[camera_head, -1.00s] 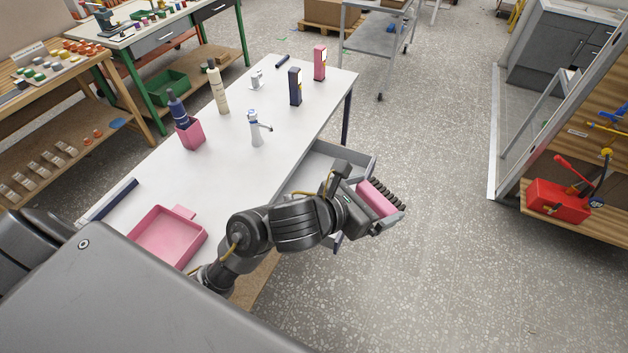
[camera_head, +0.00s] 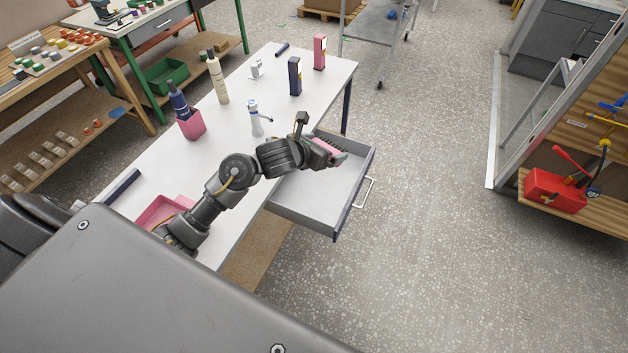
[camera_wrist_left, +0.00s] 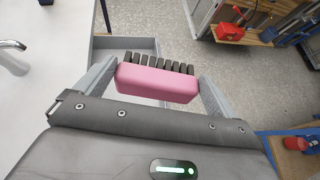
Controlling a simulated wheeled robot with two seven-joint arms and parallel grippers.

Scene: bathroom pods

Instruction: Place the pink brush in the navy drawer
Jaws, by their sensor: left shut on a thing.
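The pink brush (camera_wrist_left: 157,84) has a pink block body and dark bristles. My left gripper (camera_head: 335,156) is shut on it; in the left wrist view the brush sits between the two fingers. In the head view the brush (camera_head: 326,147) is partly hidden by the gripper and appears over the back part of the open drawer. The drawer (camera_head: 318,203) stands pulled out from the table, with a grey interior, a dark navy edge and a silver handle (camera_head: 368,192). Its visible floor is empty. I cannot tell the brush's height above it. My right gripper is not in view.
The white table (camera_head: 220,140) holds a white dispenser (camera_head: 256,120), a pink cup with a blue bottle (camera_head: 190,124), a cream bottle (camera_head: 218,80), a navy box (camera_head: 295,76) and a pink box (camera_head: 319,52). A pink tray (camera_head: 160,211) lies near my arm. Floor right of the drawer is clear.

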